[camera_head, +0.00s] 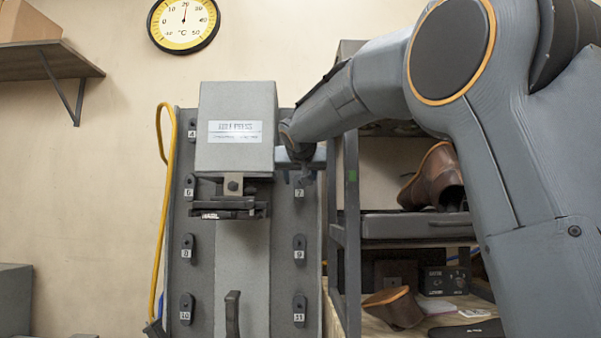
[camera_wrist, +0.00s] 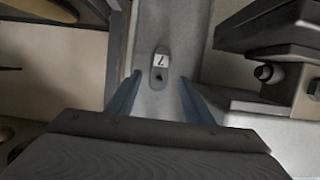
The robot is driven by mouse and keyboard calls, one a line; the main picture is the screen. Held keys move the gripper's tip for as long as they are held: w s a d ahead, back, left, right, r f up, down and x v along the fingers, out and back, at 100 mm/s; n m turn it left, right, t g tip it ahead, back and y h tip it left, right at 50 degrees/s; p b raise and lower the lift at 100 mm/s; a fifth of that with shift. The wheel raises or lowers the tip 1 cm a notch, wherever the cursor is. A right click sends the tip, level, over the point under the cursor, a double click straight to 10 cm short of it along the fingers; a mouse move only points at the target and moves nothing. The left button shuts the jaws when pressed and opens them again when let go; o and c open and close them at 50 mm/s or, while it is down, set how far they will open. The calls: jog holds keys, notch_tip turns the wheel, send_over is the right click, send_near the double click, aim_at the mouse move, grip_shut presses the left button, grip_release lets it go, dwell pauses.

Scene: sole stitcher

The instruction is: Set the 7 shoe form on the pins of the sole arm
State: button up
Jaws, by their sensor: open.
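A small oval piece labelled 7 (camera_head: 299,191) is on the grey board, at the upper right below my gripper. In the wrist view the oval piece (camera_wrist: 158,75) lies between and beyond my two blue fingers, apart from both. I cannot tell whether it is the shoe form itself or its holder. My gripper (camera_head: 301,158) is open and empty, close to the right side of the press head; its fingers also show in the wrist view (camera_wrist: 160,100). A dark upright part (camera_head: 232,314) at the bottom may be the sole arm; no pins are visible.
The grey press head (camera_head: 236,130) with black plates (camera_head: 230,207) stands left of my gripper. Other numbered pieces, such as 9 (camera_head: 299,250) and 6 (camera_head: 190,187), are on the board. A rack (camera_head: 345,240) with a brown shoe (camera_head: 434,180) stands close on the right.

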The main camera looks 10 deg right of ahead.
aim_at(299, 186)
jog(key=shift+p+x, duration=0.35)
jog(key=shift+x, duration=2.75)
grip_shut()
jog(key=shift+r, duration=0.2)
jog(key=shift+s, duration=0.1)
jog(key=shift+s+a+b, duration=0.25)
jog(key=shift+s+b, duration=0.85)
jog(key=shift+s, duration=0.1)
jog(key=shift+s+a+b, duration=0.2)
jog(key=shift+s+b, duration=0.85)
jog(key=shift+s, duration=0.15)
jog(key=shift+s, duration=0.1)
